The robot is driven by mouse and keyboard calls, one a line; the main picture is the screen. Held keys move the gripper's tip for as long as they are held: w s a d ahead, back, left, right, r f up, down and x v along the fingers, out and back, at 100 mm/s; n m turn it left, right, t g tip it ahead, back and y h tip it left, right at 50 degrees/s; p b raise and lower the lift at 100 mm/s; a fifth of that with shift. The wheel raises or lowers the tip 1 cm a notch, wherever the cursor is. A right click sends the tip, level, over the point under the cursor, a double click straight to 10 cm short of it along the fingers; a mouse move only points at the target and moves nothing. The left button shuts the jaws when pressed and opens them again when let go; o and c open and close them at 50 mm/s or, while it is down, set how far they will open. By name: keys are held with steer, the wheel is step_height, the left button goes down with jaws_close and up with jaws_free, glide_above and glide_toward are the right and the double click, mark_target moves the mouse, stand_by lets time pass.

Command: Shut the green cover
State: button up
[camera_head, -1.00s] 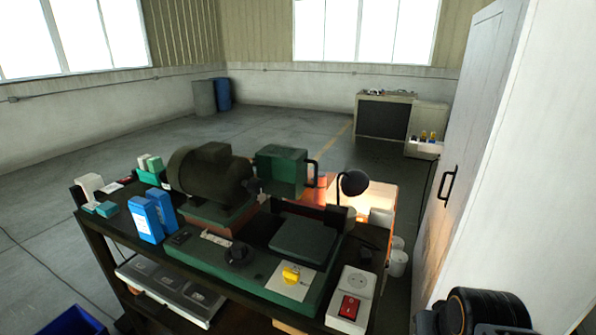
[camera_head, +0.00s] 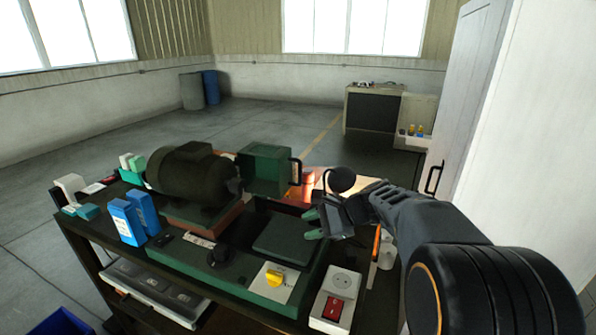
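The green cover (camera_head: 264,168) is a box-shaped lid beside the dark motor on the bench, raised above the green machine base (camera_head: 178,254). A black handle (camera_head: 296,172) stands out from its right side. My gripper (camera_head: 311,224) has green fingertips that look spread apart with nothing between them. It is to the right of and below the cover in the picture, near the flat dark-green plate (camera_head: 288,236), and apart from the handle. The cover's hinge is hard to make out.
A dark motor (camera_head: 190,172) stands left of the cover. A black lamp head (camera_head: 341,180) is close to my gripper. A white cabinet (camera_head: 470,100) stands at right.

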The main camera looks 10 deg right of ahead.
steer(key=w+d+r+m+t+y, duration=0.2)
steer(key=w+d+m+t, duration=0.1)
steer(key=w+d+m, duration=0.3)
steer(key=m+t+y, duration=0.1)
steer(key=m+t, duration=0.4)
glide_toward(300, 181)
step_height(300, 181, up, 3)
steer(key=s+d, duration=0.1)
steer(key=d, duration=0.1)
steer(key=p+x, duration=0.4)
steer(key=x, duration=0.8)
steer(key=shift+w+a+f+p, duration=0.1)
steer(key=shift+w+a+p, duration=0.05)
steer(key=shift+a+p, duration=0.15)
steer(key=shift+d, duration=0.1)
jaws_close()
